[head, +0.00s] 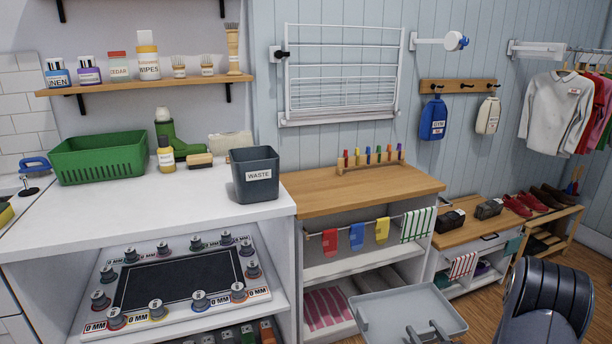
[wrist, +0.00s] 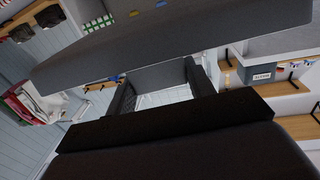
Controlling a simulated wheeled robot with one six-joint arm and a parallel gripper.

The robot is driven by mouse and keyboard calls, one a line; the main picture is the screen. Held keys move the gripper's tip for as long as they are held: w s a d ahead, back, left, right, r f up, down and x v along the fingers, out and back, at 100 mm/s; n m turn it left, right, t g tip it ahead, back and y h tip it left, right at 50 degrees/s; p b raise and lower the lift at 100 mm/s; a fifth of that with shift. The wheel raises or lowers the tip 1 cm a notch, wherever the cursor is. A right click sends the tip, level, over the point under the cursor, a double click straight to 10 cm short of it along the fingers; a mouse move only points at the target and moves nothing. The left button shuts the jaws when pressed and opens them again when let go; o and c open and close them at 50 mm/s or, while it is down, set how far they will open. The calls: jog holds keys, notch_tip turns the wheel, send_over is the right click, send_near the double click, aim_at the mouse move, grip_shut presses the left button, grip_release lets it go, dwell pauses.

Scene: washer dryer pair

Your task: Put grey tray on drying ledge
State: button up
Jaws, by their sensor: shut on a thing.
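The grey tray (head: 385,312) is a shallow, light grey tray with a raised rim, low in the head view in front of the shelf unit. My gripper (wrist: 162,88) is shut on the tray; its dark fingers show in the wrist view, but the exact grip is hard to make out. A broad dark grey slab (wrist: 190,42), possibly the tray in shadow, crosses the upper wrist view. A narrow white ledge (head: 338,118) runs under the wall drying rack (head: 342,70), above and behind the tray. The ledge looks bare, with the tray well apart from it.
A wooden-topped shelf unit (head: 325,200) stands below the ledge, with colored pegs (head: 372,158) at its back and cloths on a front rail. A waste bin (head: 254,190) and green basket (head: 98,163) stand on the white counter to the left. Shirts (head: 556,110) hang at right.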

jog(key=a+r+m+h+p, duration=0.2)
jog(key=a+r+h+p, duration=0.2)
jog(key=a+r+p, duration=1.15)
jog(key=s+d+f, duration=0.1)
jog(key=s+f, duration=0.2)
jog(key=s, duration=0.2)
jog(key=shift+d+f, duration=0.15)
jog(key=shift+f, duration=0.25)
